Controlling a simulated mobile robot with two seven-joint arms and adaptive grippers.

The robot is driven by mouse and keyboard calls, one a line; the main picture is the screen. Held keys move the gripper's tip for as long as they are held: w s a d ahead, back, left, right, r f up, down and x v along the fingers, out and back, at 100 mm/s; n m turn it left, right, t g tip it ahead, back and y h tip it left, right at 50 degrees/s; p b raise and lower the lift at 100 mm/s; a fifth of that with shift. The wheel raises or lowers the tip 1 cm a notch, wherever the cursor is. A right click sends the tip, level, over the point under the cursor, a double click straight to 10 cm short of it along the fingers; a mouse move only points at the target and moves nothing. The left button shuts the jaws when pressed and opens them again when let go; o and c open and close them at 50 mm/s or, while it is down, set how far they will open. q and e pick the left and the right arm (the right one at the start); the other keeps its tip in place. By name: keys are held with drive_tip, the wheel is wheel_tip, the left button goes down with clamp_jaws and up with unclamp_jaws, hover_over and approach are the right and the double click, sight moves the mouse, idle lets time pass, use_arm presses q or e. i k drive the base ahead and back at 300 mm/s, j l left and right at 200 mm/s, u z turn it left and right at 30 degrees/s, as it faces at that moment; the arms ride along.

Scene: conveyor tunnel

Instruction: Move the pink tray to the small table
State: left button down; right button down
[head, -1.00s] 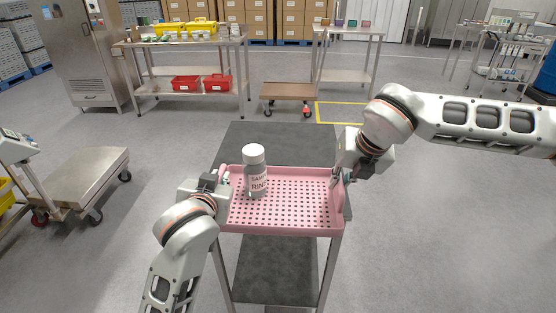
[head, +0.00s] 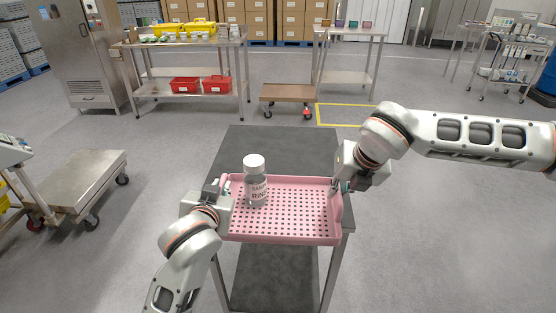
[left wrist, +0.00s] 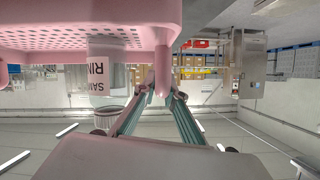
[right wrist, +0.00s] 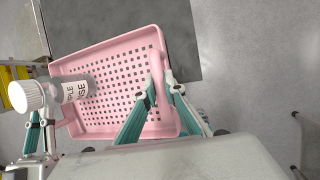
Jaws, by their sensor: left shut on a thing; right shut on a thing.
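The pink tray (head: 300,237), shallow with a perforated floor, is over the near part of a dark-topped small table (head: 285,145). I cannot tell whether it touches the table top. A clear bottle with a white cap (head: 255,183) stands upright at the tray's left. My left gripper (head: 222,187) is shut on the tray's left side; the left wrist view shows its fingers (left wrist: 163,93) at the pink rim. My right gripper (head: 339,187) is shut on the tray's right side; the right wrist view shows its fingers (right wrist: 160,90) at that rim.
The table has a dark lower shelf (head: 272,275). A flat cart (head: 75,183) stands at the left. At the back are a bench with red bins (head: 201,84), a brown trolley (head: 288,93) and another table (head: 345,32). Open floor lies at the right.

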sight(281, 164)
drive_tip(key=i, duration=0.85)
